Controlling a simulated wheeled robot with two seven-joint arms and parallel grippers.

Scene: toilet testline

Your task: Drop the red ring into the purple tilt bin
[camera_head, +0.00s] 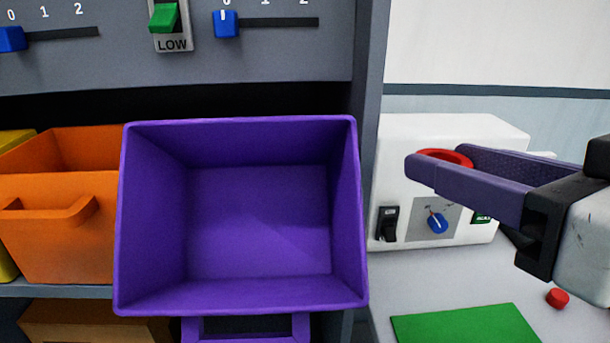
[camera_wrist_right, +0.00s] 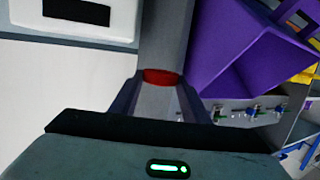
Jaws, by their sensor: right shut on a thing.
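The purple tilt bin (camera_head: 260,220) is tipped forward in the middle of the head view, and its visible inside is empty. It also shows at the upper right of the right wrist view (camera_wrist_right: 222,40). My right gripper (camera_head: 440,168) comes in from the right and is to the right of the bin, apart from it. It is shut on the red ring (camera_head: 450,156), held between the fingertips. The ring also shows between the fingertips in the right wrist view (camera_wrist_right: 161,76). The fingers hide part of the ring. My left gripper is not in view.
An orange bin (camera_head: 60,240) stands left of the purple bin on the shelf. A white box with a blue knob (camera_head: 455,140) stands behind my right gripper. A green mat (camera_head: 465,325) and a small red piece (camera_head: 557,298) lie on the table. A grey upright post (camera_head: 368,70) stands between bin and box.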

